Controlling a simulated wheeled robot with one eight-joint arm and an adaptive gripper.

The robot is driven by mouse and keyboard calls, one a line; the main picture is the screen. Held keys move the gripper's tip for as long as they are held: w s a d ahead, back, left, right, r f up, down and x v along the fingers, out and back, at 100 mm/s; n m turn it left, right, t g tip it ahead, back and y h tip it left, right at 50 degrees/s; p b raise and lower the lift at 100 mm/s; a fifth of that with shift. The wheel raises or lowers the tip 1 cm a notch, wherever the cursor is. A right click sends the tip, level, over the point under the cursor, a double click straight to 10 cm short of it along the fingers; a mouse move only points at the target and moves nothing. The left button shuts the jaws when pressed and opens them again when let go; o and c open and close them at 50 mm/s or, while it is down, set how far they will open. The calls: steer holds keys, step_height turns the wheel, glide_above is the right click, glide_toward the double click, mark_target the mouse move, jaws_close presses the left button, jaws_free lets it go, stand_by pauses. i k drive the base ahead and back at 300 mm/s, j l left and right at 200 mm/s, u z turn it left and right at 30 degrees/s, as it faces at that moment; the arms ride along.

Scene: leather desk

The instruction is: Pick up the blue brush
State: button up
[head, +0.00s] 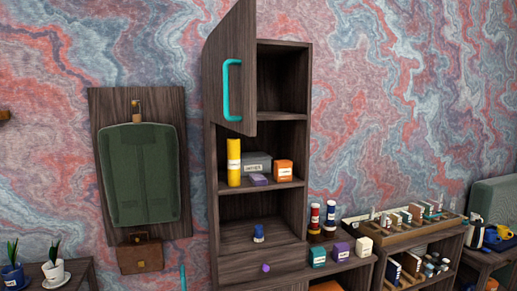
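I cannot pick out a blue brush for certain in the head view. A small blue object with a pale label (258,233) stands on the lower shelf of the tall dark wood cabinet (214,220), too small to tell what it is. A wooden rack (385,238) with several small items in it sits on the low cabinet at the right, and its contents are too small to name. Blue and yellow things (497,237) lie near the right edge, their shapes unclear. My gripper is not in view.
The cabinet's upper door (229,70) stands open. A yellow cylinder (234,162), a grey box (256,162) and an orange box (284,170) fill the middle shelf. Small bottles (315,216) and boxes (341,250) stand right of the cabinet. A green bag (142,175) hangs left.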

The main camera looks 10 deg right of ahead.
mark_target(258, 235)
steer(key=i+l+u, duration=0.25)
steer(key=i+l, duration=0.45)
steer(key=i+l+u, duration=0.25)
steer(key=i+l, duration=0.45)
steer(key=l, duration=0.15)
